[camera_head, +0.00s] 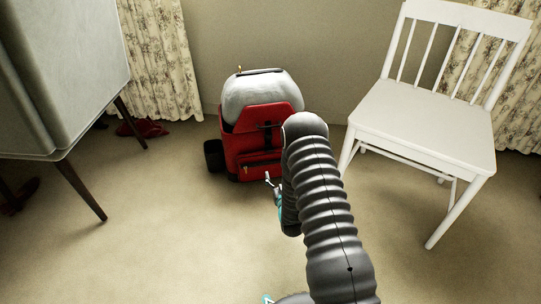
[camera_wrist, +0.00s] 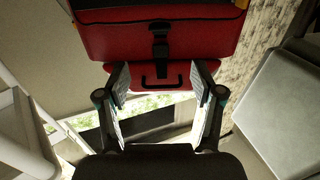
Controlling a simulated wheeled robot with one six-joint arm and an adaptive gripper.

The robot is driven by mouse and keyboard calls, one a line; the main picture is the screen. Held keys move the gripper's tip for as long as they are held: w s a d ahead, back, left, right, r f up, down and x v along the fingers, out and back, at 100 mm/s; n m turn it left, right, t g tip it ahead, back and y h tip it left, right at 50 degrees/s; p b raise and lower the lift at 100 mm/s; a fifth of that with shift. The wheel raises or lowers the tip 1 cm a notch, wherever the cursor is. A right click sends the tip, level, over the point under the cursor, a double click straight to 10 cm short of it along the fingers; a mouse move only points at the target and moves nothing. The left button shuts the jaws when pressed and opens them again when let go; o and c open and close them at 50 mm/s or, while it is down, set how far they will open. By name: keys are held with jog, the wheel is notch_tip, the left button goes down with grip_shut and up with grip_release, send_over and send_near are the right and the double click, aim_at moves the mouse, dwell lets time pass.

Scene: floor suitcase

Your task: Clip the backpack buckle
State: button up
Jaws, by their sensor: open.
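The red backpack (camera_head: 243,146) with a grey top stands upright on the floor against the back wall. Its black buckle (camera_head: 267,127) and strap are on the front flap. In the wrist view the backpack (camera_wrist: 110,40) fills the top, with the buckle (camera_wrist: 160,47) near the middle and a black handle beneath it. I cannot tell whether the buckle halves are joined. My gripper (camera_wrist: 160,82) is open and empty, its fingers spread either side of the handle in the picture, apart from the buckle. In the head view my gripper (camera_head: 271,183) shows partly, in front of the backpack's lower right; my arm hides the rest.
A white chair (camera_head: 425,119) stands to the right. A grey cabinet (camera_head: 62,75) on dark legs stands to the left. Floral curtains (camera_head: 160,58) hang behind. A dark red item (camera_head: 143,128) lies under the cabinet. The carpet (camera_head: 170,230) at front left is clear.

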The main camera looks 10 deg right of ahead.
aim_at(270, 151)
jog(key=w, duration=0.8)
jog(key=w+b, duration=0.1)
jog(key=w, duration=0.3)
jog(key=shift+w+a, duration=0.2)
jog(key=shift+a, duration=0.05)
